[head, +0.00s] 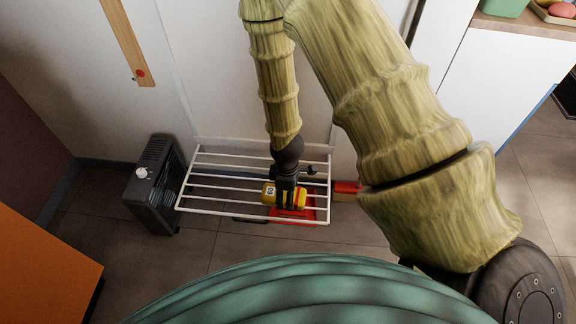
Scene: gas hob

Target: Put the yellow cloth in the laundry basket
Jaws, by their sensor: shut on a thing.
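My gripper (287,202) is black and points down over the front of a white wire rack (207,195). It is shut on a small yellow item (268,195) with a dark and white mark, which shows on both sides of the fingers. The item looks compact and rounded, and I cannot tell from this view whether it is the yellow cloth. Whether it touches the rack bars is also unclear. No laundry basket can be made out.
A red object (304,215) lies below the rack front, partly hidden; more red (346,188) shows at its right. A black heater (154,184) stands to the left. An orange cabinet (45,262) is at lower left. Grey floor (185,247) is open in front of the rack.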

